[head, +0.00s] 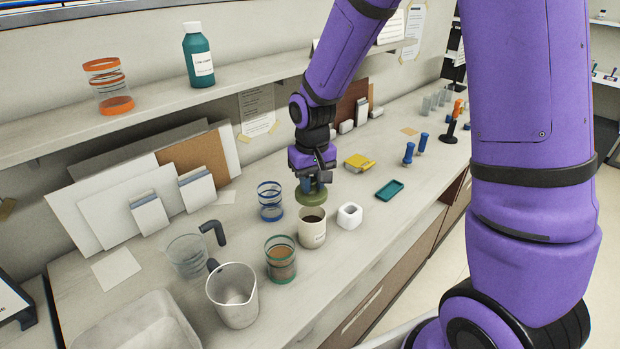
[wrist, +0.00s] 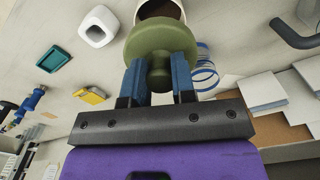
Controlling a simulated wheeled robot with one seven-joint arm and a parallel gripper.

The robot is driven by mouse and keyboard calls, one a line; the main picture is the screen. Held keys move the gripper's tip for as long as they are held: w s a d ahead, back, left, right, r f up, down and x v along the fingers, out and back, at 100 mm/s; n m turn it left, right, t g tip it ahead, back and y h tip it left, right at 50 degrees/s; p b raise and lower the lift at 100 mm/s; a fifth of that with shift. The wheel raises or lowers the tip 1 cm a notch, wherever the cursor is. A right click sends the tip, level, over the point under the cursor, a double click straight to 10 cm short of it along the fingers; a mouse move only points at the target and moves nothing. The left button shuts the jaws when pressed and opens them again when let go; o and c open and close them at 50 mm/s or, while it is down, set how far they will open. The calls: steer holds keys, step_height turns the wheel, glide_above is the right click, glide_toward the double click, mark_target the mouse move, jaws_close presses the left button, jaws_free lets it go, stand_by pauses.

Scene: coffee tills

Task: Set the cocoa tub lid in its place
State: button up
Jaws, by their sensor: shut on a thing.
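The olive-green cocoa tub lid (head: 311,197) is held by its knob in my gripper (head: 312,182), just behind the cream tub as the head view shows it. In the wrist view the lid (wrist: 160,38) is beyond the blue fingers of my gripper (wrist: 158,68), which are shut on its knob. The cream tub (head: 312,239), with a small label and dark brown contents, stands upright and open on the counter. In the wrist view the tub (wrist: 163,10) is partly hidden behind the lid. I cannot tell how high the lid is above the counter.
A blue-striped glass (head: 270,204) stands close left of the lid. A green-banded glass (head: 281,262), a metal jug (head: 233,298) and a white square pot (head: 349,216) stand near the tub. A teal tray (head: 390,190) and yellow packet (head: 359,162) lie to the right.

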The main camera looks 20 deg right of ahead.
mark_target(313, 192)
steer(key=shift+s, duration=0.1)
steer(key=shift+s+f, duration=0.1)
steer(key=shift+f, duration=2.15)
steer(key=shift+f, duration=0.9)
steer(key=o, duration=1)
steer(key=shift+r, duration=0.1)
step_height(313, 192, up, 11)
steer(key=shift+f, duration=0.15)
